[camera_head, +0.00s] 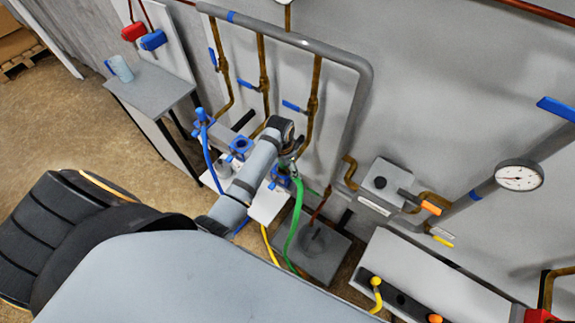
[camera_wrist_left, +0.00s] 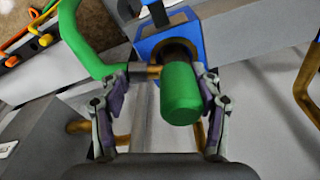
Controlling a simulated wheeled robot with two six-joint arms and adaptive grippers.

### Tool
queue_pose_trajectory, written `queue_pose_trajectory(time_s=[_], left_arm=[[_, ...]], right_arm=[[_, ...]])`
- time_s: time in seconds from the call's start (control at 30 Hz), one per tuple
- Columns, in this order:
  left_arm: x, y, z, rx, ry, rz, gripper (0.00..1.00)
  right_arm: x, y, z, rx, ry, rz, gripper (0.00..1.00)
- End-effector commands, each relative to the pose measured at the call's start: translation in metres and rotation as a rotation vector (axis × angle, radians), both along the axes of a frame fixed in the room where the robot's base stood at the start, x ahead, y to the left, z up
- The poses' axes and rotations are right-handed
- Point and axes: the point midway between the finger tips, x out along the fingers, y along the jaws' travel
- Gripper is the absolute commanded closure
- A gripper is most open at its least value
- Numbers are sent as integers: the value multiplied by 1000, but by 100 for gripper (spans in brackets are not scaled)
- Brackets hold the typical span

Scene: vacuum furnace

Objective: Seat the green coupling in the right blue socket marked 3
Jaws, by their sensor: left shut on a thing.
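The green coupling (camera_wrist_left: 182,94) is a short green cylinder with a brass side stub, joined to a green hose (camera_wrist_left: 82,40). My left gripper (camera_wrist_left: 165,100) is shut on it, with one finger on each side. A blue socket (camera_wrist_left: 148,47) with a dark round opening lies just beyond the coupling's far end. I cannot tell whether the coupling enters it, and no number is readable. In the head view my left gripper (camera_head: 291,158) is beside the rightmost blue socket (camera_head: 279,178), mostly hiding it, with the green hose (camera_head: 296,222) hanging below. My right gripper is not in view.
More blue sockets (camera_head: 240,147) stand to the left on the same rig. Brass pipes with blue-handled valves (camera_head: 294,106) rise close behind. A yellow hose (camera_head: 268,245) hangs near the green one. A grey box (camera_head: 318,252) stands below, and a side table (camera_head: 152,88) stands left.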

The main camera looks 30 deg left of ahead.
Motion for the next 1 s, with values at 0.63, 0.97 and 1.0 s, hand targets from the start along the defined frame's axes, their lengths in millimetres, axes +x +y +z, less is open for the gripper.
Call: queue_pose_trajectory(time_s=[0.63, 0.97, 1.0], left_arm=[[0, 0, -2, 0, -1, 0, 78], [1, 0, -5, 0, -2, 0, 78], [1, 0, -5, 0, -2, 0, 31]], right_arm=[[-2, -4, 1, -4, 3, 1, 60], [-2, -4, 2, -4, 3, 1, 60], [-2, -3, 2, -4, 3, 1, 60]])
